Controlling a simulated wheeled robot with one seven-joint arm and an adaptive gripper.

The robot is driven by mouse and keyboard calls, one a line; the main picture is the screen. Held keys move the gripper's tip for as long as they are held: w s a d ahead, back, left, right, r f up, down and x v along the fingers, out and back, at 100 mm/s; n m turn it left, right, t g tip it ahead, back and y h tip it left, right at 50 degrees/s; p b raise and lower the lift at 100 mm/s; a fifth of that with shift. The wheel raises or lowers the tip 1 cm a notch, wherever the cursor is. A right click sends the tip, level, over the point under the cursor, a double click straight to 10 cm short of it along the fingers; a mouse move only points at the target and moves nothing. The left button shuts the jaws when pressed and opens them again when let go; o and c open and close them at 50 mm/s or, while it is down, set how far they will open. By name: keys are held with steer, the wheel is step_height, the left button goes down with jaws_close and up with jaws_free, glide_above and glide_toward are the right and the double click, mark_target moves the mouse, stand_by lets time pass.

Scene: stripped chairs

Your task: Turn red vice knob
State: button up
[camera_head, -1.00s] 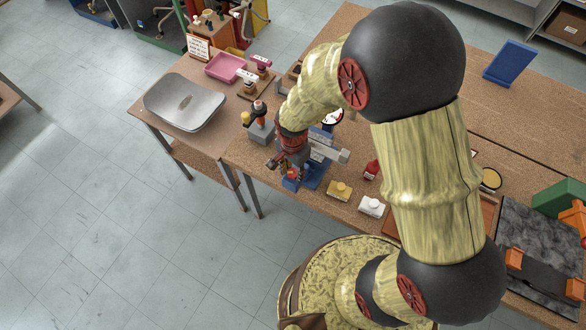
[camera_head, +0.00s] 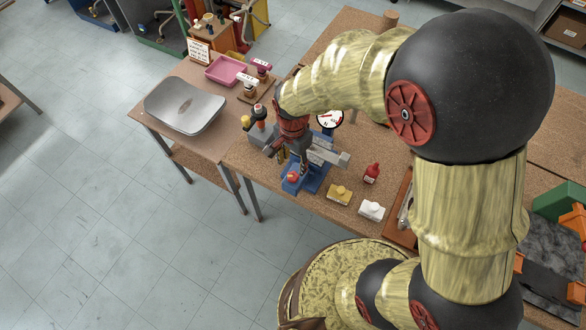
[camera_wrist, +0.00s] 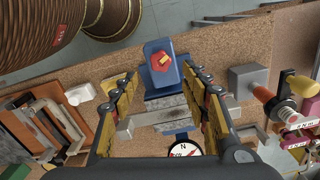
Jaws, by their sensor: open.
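The red vice knob (camera_head: 293,177) sits on the front end of the blue vice (camera_head: 318,175), which stands at the bench's front edge. In the wrist view the red knob (camera_wrist: 162,61) is on top of the blue vice end (camera_wrist: 156,48), ahead of and between my fingers. My gripper (camera_wrist: 159,73) is open, with one finger on each side of the vice and nothing held. In the head view my gripper (camera_head: 284,150) is above and behind the knob. The gap in height between fingers and knob is hard to judge.
A round dial gauge (camera_head: 329,119) stands behind the vice. A grey block with an orange-handled tool (camera_head: 260,124) is to its left. A yellow block (camera_head: 339,194), a white block (camera_head: 371,209) and a red bottle (camera_head: 371,173) are to its right.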

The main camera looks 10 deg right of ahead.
steer(key=shift+r, duration=2.05)
steer(key=s+d+r+n+t+b, duration=0.5)
steer(key=s+d+r+n+b, duration=0.2)
steer(key=s+d+n+b, duration=0.3)
steer(key=s+d+b, duration=0.2)
steer(key=b, duration=0.2)
steer(key=shift+s+t+b, duration=0.3)
steer(key=shift+b, duration=0.05)
steer(key=shift+r, duration=0.2)
